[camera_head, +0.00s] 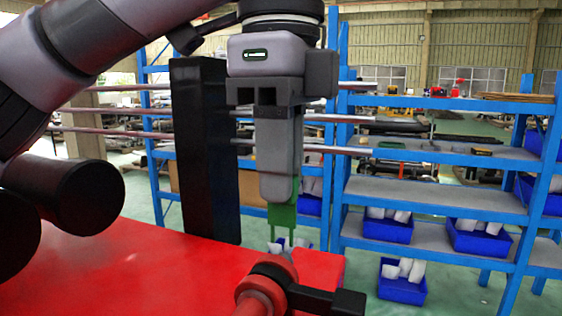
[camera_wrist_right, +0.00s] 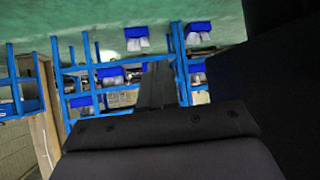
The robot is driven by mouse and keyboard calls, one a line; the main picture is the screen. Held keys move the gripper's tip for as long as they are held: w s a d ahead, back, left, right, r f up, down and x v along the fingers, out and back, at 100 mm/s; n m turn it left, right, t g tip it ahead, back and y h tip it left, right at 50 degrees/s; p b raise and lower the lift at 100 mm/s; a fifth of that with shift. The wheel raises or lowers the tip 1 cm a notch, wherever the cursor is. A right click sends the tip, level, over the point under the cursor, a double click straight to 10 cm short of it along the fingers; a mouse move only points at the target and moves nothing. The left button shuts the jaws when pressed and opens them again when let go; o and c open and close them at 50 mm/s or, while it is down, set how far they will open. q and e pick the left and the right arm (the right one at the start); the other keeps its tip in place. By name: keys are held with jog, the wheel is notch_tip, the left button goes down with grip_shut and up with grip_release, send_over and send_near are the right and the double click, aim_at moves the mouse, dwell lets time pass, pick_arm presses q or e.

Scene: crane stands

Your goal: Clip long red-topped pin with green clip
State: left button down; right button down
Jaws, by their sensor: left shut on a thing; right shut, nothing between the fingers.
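My left gripper (camera_head: 280,195) points straight down in the head view, above the far edge of the red surface. It is shut on the green clip (camera_head: 283,217), whose lower end shows below the fingers. Just below the clip is a red-orange rounded part (camera_head: 262,290) with a greyish end and a black arm to its right. I cannot tell whether this is the long red-topped pin. Whether the clip touches anything below is not clear. My right gripper (camera_wrist_right: 155,88) shows dark in the right wrist view, shut and empty, away from the clip.
A red table (camera_head: 150,265) fills the lower left, with a red block (camera_head: 318,266) at its right end. A black post (camera_head: 205,150) stands behind, with long metal rods (camera_head: 400,123) sticking out sideways. Blue shelves (camera_head: 430,200) with bins stand further back.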

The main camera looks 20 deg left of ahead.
pick_arm(q)
jog(key=shift+f+b, duration=0.55)
jog(key=shift+f, duration=1.25)
jog(key=c, duration=1)
grip_release()
jog(key=shift+c, duration=0.2)
notch_tip(320, 180, up, 3)
jog(key=p, duration=0.3)
jog(key=shift+p, duration=0.3)
jog(key=shift+r, duration=0.95)
jog(key=shift+r, duration=3.6)
